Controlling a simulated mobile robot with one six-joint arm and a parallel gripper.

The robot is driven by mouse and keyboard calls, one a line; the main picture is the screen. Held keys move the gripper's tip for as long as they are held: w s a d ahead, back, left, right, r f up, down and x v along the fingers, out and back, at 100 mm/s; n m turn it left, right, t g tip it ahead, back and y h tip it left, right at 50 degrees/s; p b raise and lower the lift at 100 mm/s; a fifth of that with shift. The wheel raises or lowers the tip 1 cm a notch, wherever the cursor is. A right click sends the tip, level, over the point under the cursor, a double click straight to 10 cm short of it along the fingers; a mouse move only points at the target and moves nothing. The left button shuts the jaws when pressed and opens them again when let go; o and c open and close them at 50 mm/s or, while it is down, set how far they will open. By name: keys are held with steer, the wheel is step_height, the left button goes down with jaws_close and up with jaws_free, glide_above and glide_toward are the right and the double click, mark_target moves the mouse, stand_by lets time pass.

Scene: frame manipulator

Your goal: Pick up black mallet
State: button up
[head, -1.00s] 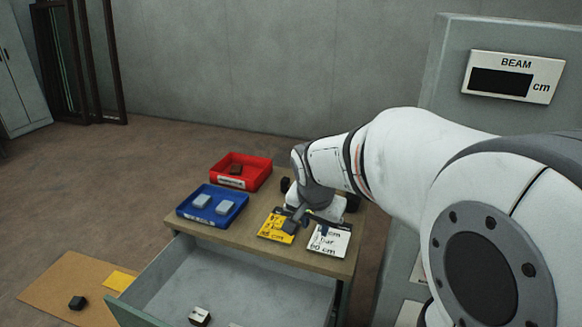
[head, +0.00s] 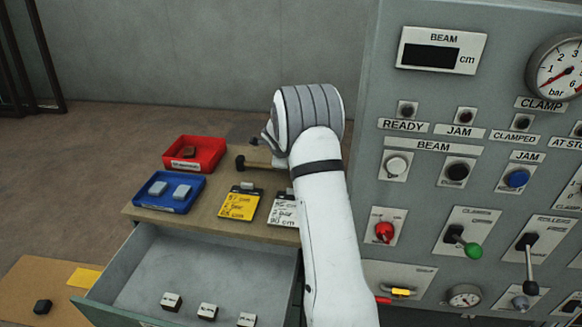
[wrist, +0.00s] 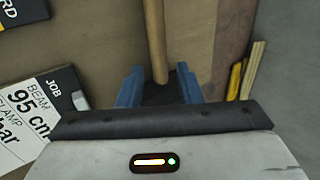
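The mallet's pale wooden handle (wrist: 155,40) runs down from the top of the wrist view to a dark block (wrist: 160,92), which looks like its black head. My gripper (wrist: 160,82) has one blue finger on each side of this block. The gap between finger and block is too dark to tell whether they touch. A wooden handle (head: 264,165) with a black end (head: 240,163) shows on the tabletop just left of my arm.
A red tray (head: 222,158), a blue tray (head: 150,204), a yellow card (head: 239,205) and a white card (head: 284,210) lie on the table. The open drawer (head: 215,270) juts out in front. The control panel (head: 400,170) stands close on the right.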

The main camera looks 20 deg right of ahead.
steer(key=shift+p+x, duration=1.25)
steer(key=shift+x, duration=1.65)
steer(key=shift+s+a+f, duration=0.1)
steer(key=shift+c, duration=0.2)
jaws_close()
